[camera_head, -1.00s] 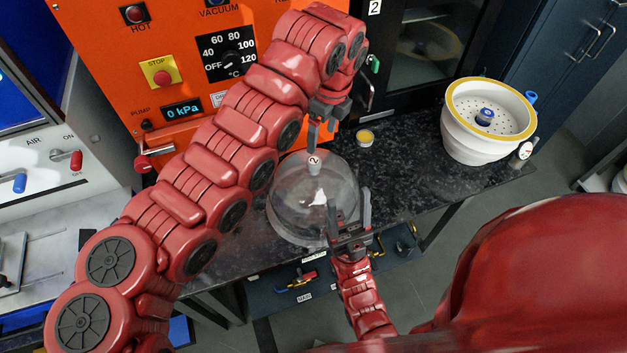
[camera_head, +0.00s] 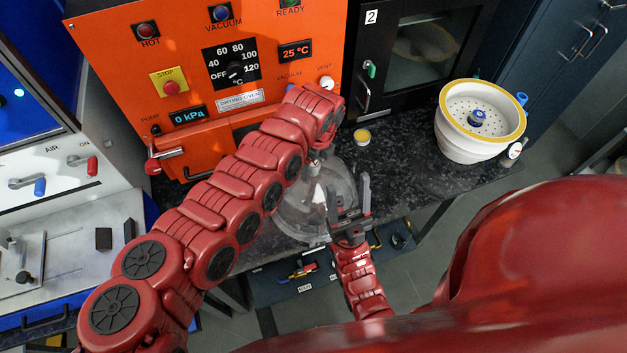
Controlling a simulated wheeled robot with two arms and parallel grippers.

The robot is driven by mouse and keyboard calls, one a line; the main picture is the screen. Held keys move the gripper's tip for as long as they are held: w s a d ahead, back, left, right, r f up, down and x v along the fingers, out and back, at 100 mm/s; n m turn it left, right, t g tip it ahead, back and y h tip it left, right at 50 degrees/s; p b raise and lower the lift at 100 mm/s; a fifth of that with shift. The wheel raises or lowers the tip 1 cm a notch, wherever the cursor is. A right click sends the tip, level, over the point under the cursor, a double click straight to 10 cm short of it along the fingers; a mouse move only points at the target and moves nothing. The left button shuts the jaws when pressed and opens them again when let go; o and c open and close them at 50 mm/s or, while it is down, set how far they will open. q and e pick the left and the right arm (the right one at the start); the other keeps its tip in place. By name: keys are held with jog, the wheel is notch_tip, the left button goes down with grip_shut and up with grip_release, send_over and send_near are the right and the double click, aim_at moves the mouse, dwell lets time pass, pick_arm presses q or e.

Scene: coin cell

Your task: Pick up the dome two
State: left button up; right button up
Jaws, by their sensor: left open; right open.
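The clear glass dome two (camera_head: 297,213) stands on the dark speckled counter in front of the orange oven. My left gripper (camera_head: 314,168) is over the top of the dome, at its knob. The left arm hides most of the knob and its number, and I cannot tell whether the fingers touch it. The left jaws are open. My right gripper (camera_head: 347,199) is open with its fingers pointing up, in front of the dome's right side in the picture, and seems empty.
A white perforated desiccator base (camera_head: 462,150) with a yellow rim and blue knob stands at the right end of the counter (camera_head: 395,165). The orange drying oven (camera_head: 270,85) closes off the back.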

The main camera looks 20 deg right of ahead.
pick_arm(q)
grip_shut()
dwell(0.3)
dwell(1.1)
